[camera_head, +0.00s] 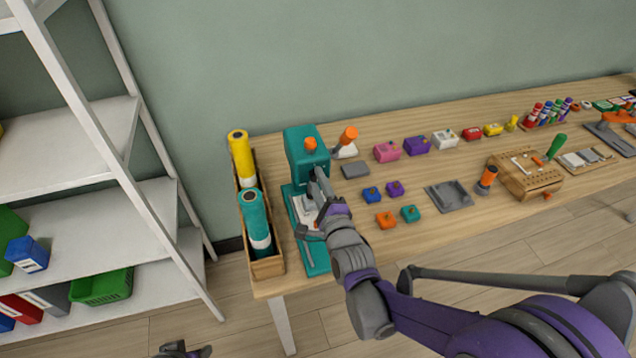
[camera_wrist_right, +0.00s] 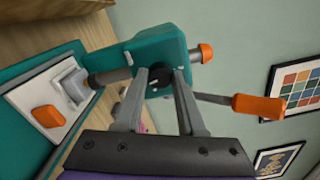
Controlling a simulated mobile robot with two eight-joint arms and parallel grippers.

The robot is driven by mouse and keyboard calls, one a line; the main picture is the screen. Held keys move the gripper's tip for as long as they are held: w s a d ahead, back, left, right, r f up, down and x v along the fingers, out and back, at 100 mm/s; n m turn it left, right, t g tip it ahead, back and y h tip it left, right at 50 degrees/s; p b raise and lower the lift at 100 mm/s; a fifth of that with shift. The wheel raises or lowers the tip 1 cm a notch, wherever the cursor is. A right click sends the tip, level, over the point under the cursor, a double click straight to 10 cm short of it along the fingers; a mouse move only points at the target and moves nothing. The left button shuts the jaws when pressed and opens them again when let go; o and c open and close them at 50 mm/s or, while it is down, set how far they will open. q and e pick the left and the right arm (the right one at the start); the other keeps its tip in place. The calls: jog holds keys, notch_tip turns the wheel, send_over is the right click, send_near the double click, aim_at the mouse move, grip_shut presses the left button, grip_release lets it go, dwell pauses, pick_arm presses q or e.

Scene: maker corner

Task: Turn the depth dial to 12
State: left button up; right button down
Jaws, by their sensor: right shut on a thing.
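A teal press (camera_head: 305,150) stands at the left end of the table, with an orange knob on top and a lever with an orange handle (camera_head: 348,134). My right gripper (camera_head: 319,182) reaches to its front. In the right wrist view the press (camera_wrist_right: 180,50) lies sideways. The right gripper's fingers (camera_wrist_right: 160,78) are on either side of a small dark dial (camera_wrist_right: 157,88) on the press head and are shut on it. The dial's numbers cannot be read, and the dial is hidden in the head view. My left gripper (camera_head: 183,350) is partly visible at the bottom edge.
A wooden box with yellow (camera_head: 241,158) and teal (camera_head: 256,220) rolls stands left of the press. Small coloured blocks (camera_head: 387,150) and grey trays (camera_head: 449,196) lie to the right. A white shelf (camera_head: 80,140) is at the far left. The press base carries an orange block (camera_wrist_right: 47,116).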

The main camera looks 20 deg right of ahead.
jog(key=shift+m, duration=0.9)
jog(key=c, duration=0.5)
grip_release()
jog(key=shift+s, duration=0.1)
jog(key=s, duration=1)
jog(key=shift+s+d, duration=0.2)
jog(key=shift+s, duration=0.15)
